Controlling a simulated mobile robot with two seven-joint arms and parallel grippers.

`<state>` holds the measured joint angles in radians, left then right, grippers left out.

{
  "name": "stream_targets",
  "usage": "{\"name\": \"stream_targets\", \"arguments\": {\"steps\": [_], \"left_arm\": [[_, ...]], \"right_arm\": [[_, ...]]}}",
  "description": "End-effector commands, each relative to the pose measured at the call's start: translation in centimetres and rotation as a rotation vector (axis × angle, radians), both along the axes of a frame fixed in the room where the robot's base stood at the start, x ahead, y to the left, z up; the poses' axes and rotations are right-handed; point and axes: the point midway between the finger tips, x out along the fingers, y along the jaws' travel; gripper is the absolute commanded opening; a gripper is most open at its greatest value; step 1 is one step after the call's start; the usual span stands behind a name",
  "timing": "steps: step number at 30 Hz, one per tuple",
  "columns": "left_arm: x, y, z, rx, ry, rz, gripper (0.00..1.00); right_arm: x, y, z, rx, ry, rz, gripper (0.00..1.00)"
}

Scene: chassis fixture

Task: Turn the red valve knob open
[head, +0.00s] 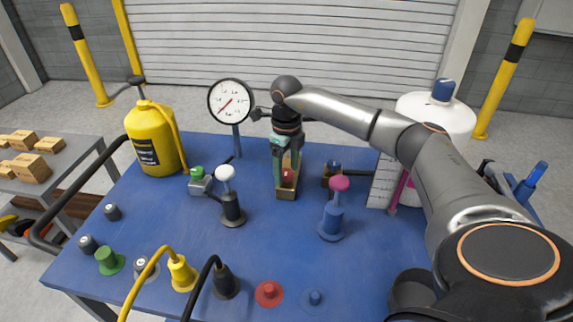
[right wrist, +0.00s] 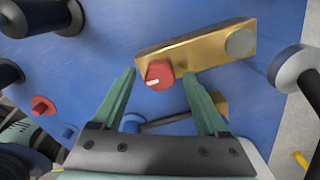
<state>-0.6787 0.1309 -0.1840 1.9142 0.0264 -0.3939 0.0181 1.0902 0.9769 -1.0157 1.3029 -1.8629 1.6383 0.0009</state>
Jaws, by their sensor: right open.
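The red valve knob (head: 287,177) sits on a brass valve body (head: 286,194) on the blue table. In the right wrist view the knob (right wrist: 158,75) carries a short white mark, and the brass body (right wrist: 205,48) has a round grey disc at its other end. My right gripper (head: 286,165) points down over the knob and is open. In the right wrist view its green fingertips (right wrist: 159,76) stand on either side of the knob, with blue table showing in the gap on both sides. My left gripper is not in view.
A pressure gauge (head: 231,101) stands behind. A white-topped lever (head: 228,185) is to the left and a pink-topped one (head: 335,205) to the right. A yellow canister (head: 155,140) stands at the back left. Plugs with cables (head: 181,272) and a red button (head: 269,292) line the front.

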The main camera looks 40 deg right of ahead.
Motion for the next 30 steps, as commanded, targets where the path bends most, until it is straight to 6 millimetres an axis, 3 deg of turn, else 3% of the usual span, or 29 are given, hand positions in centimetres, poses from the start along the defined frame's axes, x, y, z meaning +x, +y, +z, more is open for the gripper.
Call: {"name": "stream_targets", "arguments": {"steps": [8,21,30], "left_arm": [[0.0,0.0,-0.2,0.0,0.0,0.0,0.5],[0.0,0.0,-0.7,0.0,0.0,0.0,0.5],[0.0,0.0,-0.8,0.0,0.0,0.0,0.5]], "right_arm": [[0.1,0.0,1.3,0.0,-0.004,0.0,0.76],[0.1,0.0,10.2,0.0,-0.005,0.0,0.76],[0.0,0.0,12.5,0.0,-0.001,0.0,0.76]]}}
